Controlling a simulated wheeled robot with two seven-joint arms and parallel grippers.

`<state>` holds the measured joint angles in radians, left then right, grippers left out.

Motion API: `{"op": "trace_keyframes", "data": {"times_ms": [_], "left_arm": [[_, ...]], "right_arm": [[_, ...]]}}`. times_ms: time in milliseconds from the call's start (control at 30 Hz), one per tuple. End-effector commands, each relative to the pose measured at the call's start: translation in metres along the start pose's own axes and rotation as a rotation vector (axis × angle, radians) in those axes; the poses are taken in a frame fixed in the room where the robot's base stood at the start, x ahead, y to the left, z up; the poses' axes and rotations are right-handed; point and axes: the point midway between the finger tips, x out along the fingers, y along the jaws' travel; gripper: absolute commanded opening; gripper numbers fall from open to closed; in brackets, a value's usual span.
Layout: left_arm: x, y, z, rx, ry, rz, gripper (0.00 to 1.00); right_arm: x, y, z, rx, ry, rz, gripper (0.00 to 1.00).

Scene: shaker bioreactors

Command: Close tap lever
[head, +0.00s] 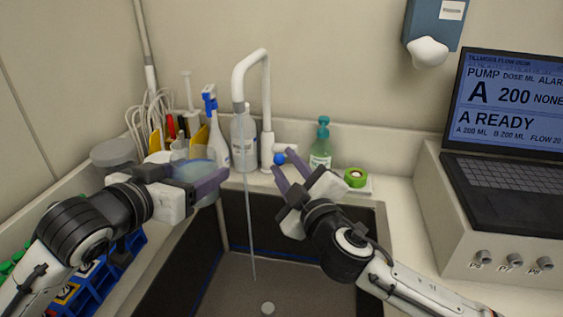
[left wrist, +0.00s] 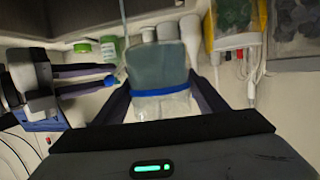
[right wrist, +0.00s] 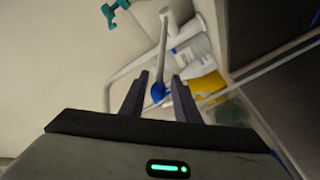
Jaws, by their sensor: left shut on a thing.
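The white tap (head: 266,110) stands behind the sink, and a thin stream of water (head: 249,215) falls from its spout. Its lever has a blue end (head: 280,157), which also shows in the right wrist view (right wrist: 158,92). My right gripper (head: 284,164) is open at the lever. In the right wrist view the blue end is between the two fingers (right wrist: 160,95); I cannot tell whether either finger touches it. My left gripper (head: 208,180) is shut on a clear vessel (left wrist: 160,70) with a blue band, left of the stream. The fingers partly hide the vessel in the head view.
The dark sink (head: 290,270) lies below both grippers. A green soap bottle (head: 320,145) and a green tape roll (head: 356,177) stand right of the tap. Spray and white bottles (head: 243,140) stand left. A laptop (head: 505,140) is at the right.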

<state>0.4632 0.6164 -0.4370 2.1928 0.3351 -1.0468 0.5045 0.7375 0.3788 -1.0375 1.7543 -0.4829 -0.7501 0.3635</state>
Motion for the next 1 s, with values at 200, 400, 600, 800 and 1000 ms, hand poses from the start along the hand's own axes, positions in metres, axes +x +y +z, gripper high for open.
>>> {"op": "trace_keyframes", "data": {"times_ms": [200,400,600,800,1000], "left_arm": [[0.002,0.0,0.006,0.001,0.005,0.0,0.41],[0.002,0.0,0.007,0.001,0.005,0.0,0.41],[0.002,0.0,0.007,0.001,0.005,0.0,0.41],[0.002,0.0,0.007,0.001,0.005,0.0,0.41],[0.002,0.0,0.006,0.001,0.005,0.0,0.41]], "right_arm": [[0.026,-0.001,0.0,0.0,0.0,0.0,0.29],[0.032,0.0,-0.001,0.001,0.001,-0.001,0.29],[0.032,0.0,-0.001,0.0,0.001,0.0,0.25],[0.032,0.0,0.0,0.0,0.0,0.0,0.0],[0.035,0.0,-0.002,0.002,0.001,-0.004,0.0]]}}
